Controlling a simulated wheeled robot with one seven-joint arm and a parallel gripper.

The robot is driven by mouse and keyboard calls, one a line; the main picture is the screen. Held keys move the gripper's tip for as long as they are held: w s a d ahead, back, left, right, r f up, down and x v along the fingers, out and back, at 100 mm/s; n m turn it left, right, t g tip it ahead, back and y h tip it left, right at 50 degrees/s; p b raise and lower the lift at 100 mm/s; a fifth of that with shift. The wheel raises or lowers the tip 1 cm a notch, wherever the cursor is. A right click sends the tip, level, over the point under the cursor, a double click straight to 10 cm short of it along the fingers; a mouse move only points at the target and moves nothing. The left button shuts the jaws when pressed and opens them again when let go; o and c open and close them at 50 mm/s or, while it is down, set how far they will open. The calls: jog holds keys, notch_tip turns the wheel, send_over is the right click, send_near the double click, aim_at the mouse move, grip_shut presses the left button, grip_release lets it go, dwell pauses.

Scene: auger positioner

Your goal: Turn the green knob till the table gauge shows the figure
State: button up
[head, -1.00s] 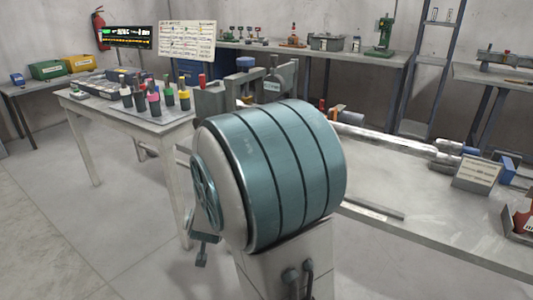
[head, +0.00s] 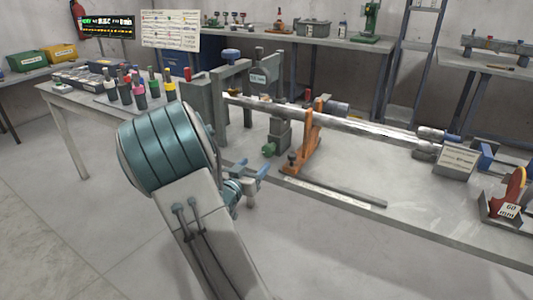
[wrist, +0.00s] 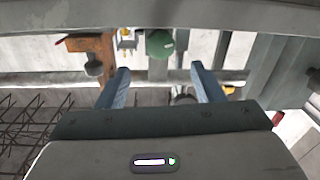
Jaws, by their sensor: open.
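The green knob (head: 268,150) sits low at the front of the grey upright stand on the bench in the head view. In the wrist view the knob (wrist: 160,43) shows as a green disc just beyond and between my fingertips. My gripper (head: 253,171) is open, its blue fingers just below and left of the knob. The wrist view shows my gripper (wrist: 161,78) with nothing between its fingers. Which part is the table gauge I cannot tell; a small plate (head: 258,78) with unreadable marking is on the stand.
An orange bracket (head: 304,140) stands right of the knob, under a long metal bar (head: 330,125). A grey frame (head: 215,105) stands left of it. A flat strip (head: 335,190) lies on the bench (head: 400,215). A lit display (head: 107,27) and a printed board (head: 170,30) are behind.

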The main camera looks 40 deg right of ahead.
aim_at(267, 152)
jog(key=b+x, duration=0.1)
jog(key=x, duration=0.8)
jog(key=shift+d, duration=0.1)
jog(key=c, duration=1)
jog(key=shift+o, duration=0.2)
jog(key=shift+f+m+b, duration=0.25)
jog(key=shift+m+b, duration=0.45)
jog(key=shift+b, duration=0.5)
jog(key=shift+r+m+b, duration=0.2)
jog(key=shift+m+b, duration=0.5)
jog(key=shift+m, duration=0.2)
